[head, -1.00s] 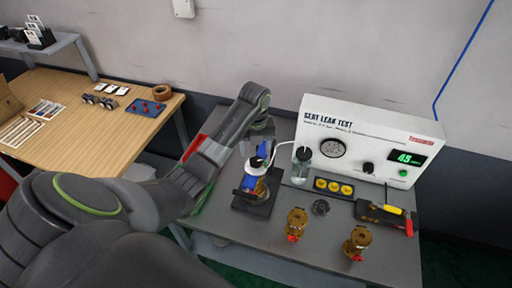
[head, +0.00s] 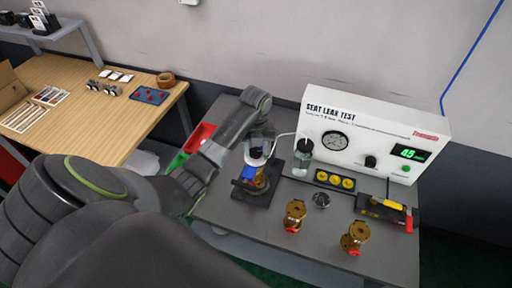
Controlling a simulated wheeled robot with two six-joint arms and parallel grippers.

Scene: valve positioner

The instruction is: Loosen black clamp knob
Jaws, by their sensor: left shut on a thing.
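The clamp fixture (head: 249,192) stands on the left part of the grey bench, with a brass valve (head: 262,180) held in it. The black clamp knob is at the top of the fixture, mostly hidden by my left gripper (head: 257,157). My left gripper reaches in from the left, points down over the top of the fixture, and is shut on what appears to be the knob. Its fingertips are too small to see clearly. My right gripper is not in view.
A white seat leak test box (head: 372,135) stands at the back of the grey bench (head: 335,255). A bottle (head: 302,155) with a tube is right of the fixture. Two loose brass valves (head: 295,214) (head: 355,237) stand in front. A tool tray (head: 383,212) is at right.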

